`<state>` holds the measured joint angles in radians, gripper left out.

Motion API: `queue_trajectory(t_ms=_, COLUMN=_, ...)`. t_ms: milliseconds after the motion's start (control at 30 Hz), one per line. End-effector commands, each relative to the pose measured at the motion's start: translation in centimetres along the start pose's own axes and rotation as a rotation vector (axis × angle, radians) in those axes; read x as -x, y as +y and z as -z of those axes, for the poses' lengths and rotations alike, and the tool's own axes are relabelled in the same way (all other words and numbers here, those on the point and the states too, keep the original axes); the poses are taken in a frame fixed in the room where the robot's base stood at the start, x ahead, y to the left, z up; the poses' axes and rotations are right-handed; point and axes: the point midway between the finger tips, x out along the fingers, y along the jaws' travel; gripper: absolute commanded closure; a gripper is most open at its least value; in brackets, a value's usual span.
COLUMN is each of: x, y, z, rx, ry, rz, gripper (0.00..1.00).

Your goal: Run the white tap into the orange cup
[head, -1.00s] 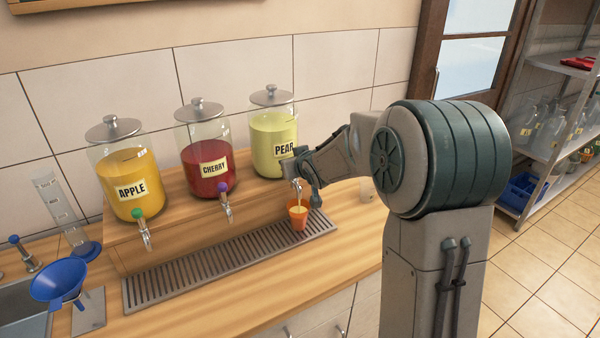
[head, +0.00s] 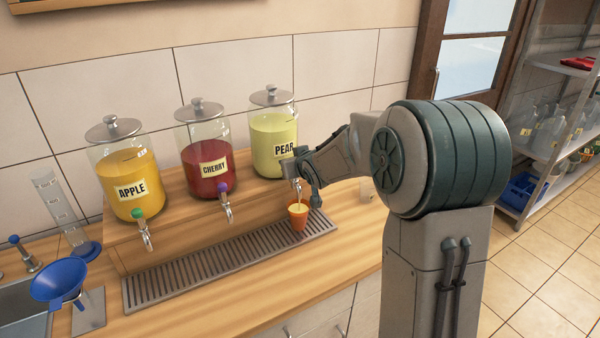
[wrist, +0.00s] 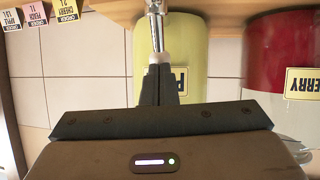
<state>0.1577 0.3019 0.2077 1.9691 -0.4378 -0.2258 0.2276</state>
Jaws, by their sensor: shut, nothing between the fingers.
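The orange cup (head: 298,218) stands upright on the metal drip grate, under the tap of the PEAR jar (head: 273,140). A pale yellow stream (head: 299,198) runs from that tap into the cup, and pale liquid shows inside the cup's mouth. My gripper (head: 297,180) is at this tap. In the wrist view my shut fingers (wrist: 159,84) meet at the white tap knob (wrist: 160,58), with the metal spout (wrist: 156,25) beyond. They hold nothing between them. My gripper hides most of the knob in the head view.
The APPLE jar (head: 127,178) with a green tap knob and the CHERRY jar (head: 206,160) with a purple one stand on the wooden riser to the left. The drip grate (head: 190,275) is otherwise bare. A blue funnel (head: 58,282) is at the lower left.

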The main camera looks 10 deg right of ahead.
Motion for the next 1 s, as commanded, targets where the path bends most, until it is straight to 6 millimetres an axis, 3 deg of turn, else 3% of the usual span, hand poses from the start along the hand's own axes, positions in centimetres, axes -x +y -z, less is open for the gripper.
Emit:
queue_trajectory(t_ms=600, x=0.8, y=0.1, z=1.5, rx=0.0, ry=0.0, rz=0.0, gripper=1.0)
queue_trajectory(t_ms=1000, x=1.0, y=0.1, z=1.4, rx=0.0, ry=0.0, rz=0.0, gripper=1.0)
